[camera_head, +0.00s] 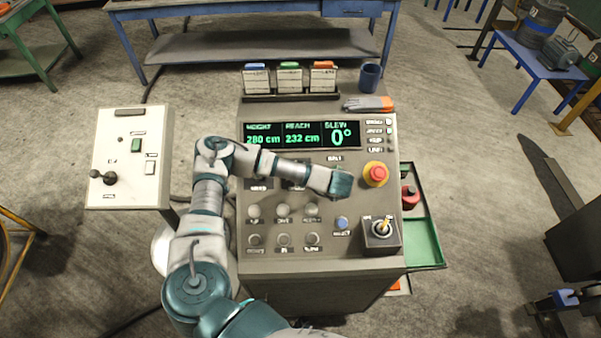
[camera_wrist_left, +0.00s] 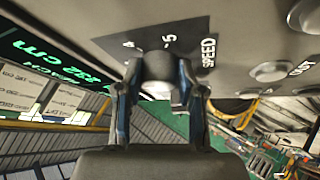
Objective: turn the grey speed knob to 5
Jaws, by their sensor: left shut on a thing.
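In the left wrist view the grey speed knob (camera_wrist_left: 158,67) stands out from the panel, on a dark label plate (camera_wrist_left: 188,40) with SPEED printed on it. A mark that reads 5 shows by the knob. My left gripper (camera_wrist_left: 160,82) is shut on the knob, one finger on each side. Which mark the knob points at cannot be told. In the head view my left gripper (camera_head: 341,184) is over the right half of the console, below the display, and hides the knob. My right gripper is in neither view.
The console (camera_head: 260,222) carries a green display (camera_head: 301,134) reading 280 cm, 232 cm and 0°. A red stop button (camera_head: 375,174) sits just right of my left gripper. A joystick (camera_head: 381,229) and a blue button (camera_head: 341,223) are below it. Gloves (camera_head: 368,104) lie on top.

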